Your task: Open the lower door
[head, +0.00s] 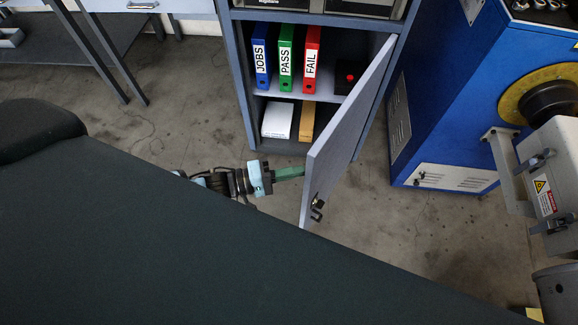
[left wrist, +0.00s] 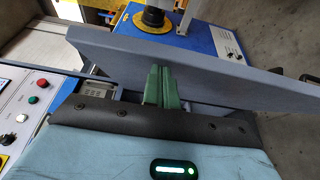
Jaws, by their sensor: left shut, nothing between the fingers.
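The lower door (head: 338,140) of the grey-blue cabinet stands wide open, swung out to the right toward me. A dark latch handle (head: 317,208) sits near its free edge on the outer face. My left gripper (head: 301,171) is shut and empty, with its green fingers at the door's inner face. In the left wrist view the shut green fingers (left wrist: 160,82) reach up to the door panel (left wrist: 190,68); whether they touch it I cannot tell. My right gripper is not in view.
Inside the cabinet stand blue (head: 263,58), green (head: 286,60) and red (head: 311,62) binders, with a white box (head: 278,120) below. A blue machine (head: 450,95) stands close on the right. My dark body fills the lower left. Floor (head: 190,120) left of the cabinet is clear.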

